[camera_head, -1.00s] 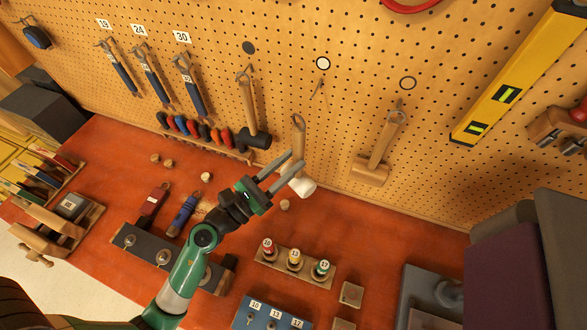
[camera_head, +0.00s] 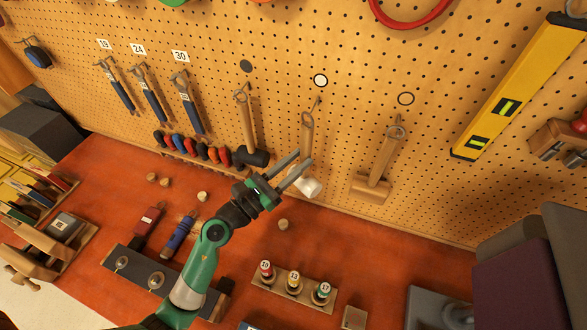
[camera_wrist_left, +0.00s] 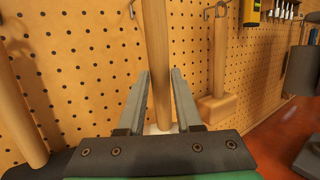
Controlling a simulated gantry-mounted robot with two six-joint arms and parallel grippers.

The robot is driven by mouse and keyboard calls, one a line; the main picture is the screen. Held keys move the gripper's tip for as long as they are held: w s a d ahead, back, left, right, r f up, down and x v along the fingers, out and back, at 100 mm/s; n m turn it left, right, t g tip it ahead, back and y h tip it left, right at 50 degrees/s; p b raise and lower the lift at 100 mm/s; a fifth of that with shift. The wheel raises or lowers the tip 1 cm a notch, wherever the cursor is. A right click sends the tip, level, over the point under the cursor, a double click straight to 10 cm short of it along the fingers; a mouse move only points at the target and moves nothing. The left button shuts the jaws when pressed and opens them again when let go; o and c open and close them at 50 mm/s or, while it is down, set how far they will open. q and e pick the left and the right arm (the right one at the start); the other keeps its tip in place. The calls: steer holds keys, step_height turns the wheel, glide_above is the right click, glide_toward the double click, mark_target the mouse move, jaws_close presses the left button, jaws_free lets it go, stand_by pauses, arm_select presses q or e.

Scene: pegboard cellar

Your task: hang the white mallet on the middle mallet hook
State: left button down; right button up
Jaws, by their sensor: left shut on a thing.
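The white mallet has a wooden handle (camera_head: 306,140) and a white head (camera_head: 309,187) hanging low. My left gripper (camera_head: 304,161) is shut on the handle just above the head and holds the mallet roughly upright before the pegboard. The wrist view shows the handle (camera_wrist_left: 157,60) between the fingers, with a bit of white head below. The middle mallet hook (camera_head: 318,102) is under the white-filled ring mark (camera_head: 320,80). The handle's holed top end is just below and left of it; I cannot tell whether they touch. My right gripper is out of view.
A black-headed mallet (camera_head: 249,125) hangs to the left and a wooden mallet (camera_head: 378,170) to the right, both close by. The red bench (camera_head: 330,235) below has small corks and a screwdriver block.

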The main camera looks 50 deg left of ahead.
arm_select(q)
steer(key=shift+w+a+f+b, duration=0.1)
steer(key=shift+w+a+b, duration=0.2)
steer(key=shift+w, duration=0.25)
steer(key=shift+w+a+b, duration=0.2)
steer(key=shift+w+a, duration=0.1)
steer(key=shift+w, duration=0.2)
steer(key=shift+w+a+f+b, duration=0.3)
steer(key=shift+w+a, duration=0.05)
steer(key=shift+w, duration=0.25)
steer(key=c, duration=0.5)
jaws_free()
steer(key=shift+f, duration=0.15)
